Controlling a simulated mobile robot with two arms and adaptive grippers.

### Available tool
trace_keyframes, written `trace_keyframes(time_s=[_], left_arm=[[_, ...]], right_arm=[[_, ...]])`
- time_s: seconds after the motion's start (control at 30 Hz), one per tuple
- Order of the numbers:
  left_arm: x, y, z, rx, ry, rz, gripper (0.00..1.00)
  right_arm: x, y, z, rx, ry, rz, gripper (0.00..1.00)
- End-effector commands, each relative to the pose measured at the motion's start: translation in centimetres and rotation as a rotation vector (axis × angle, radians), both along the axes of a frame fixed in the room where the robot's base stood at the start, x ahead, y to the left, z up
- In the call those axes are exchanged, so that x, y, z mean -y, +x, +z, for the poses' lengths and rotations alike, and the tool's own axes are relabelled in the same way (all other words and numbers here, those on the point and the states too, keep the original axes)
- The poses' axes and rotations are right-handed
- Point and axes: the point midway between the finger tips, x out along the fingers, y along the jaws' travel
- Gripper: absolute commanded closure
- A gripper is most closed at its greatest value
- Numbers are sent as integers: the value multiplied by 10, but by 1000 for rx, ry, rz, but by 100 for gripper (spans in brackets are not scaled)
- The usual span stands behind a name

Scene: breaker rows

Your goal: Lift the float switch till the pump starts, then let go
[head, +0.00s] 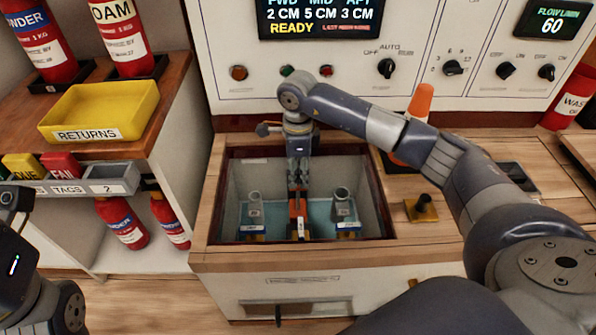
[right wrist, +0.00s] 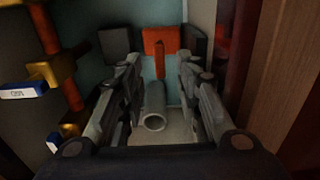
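An open pit (head: 232,195) in the counter holds blue water. An orange piece (head: 298,208), which looks like the float switch, stands in its middle between two grey pipes (head: 255,208) (head: 342,205). My right gripper (head: 298,182) reaches down into the pit just above the orange piece. In the right wrist view the gripper's dark pads (right wrist: 155,45) stand apart on either side of the orange piece (right wrist: 160,47), with a gap at the left; contact at the right is unclear. My left gripper is out of view; only part of that arm shows.
The panel display (head: 318,18) reads "READY" in yellow. The pit's wooden rim (head: 290,250) and walls surround the gripper closely. A yellow returns tray (head: 100,105) is at left.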

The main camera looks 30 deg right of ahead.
Motion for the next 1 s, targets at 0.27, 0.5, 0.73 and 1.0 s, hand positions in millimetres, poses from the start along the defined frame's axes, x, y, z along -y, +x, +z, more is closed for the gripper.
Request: trace_keyframes(time_s=[0.27, 0.5, 0.73, 1.0], left_arm=[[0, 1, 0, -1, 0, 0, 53], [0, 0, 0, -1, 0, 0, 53], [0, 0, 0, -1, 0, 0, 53], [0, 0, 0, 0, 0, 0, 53]], right_arm=[[0, 1, 17, 4, 0, 0, 68], [0, 1, 68, 4, 0, 1, 68], [0, 1, 107, 1, 0, 0, 68], [0, 0, 120, -1, 0, 0, 68]])
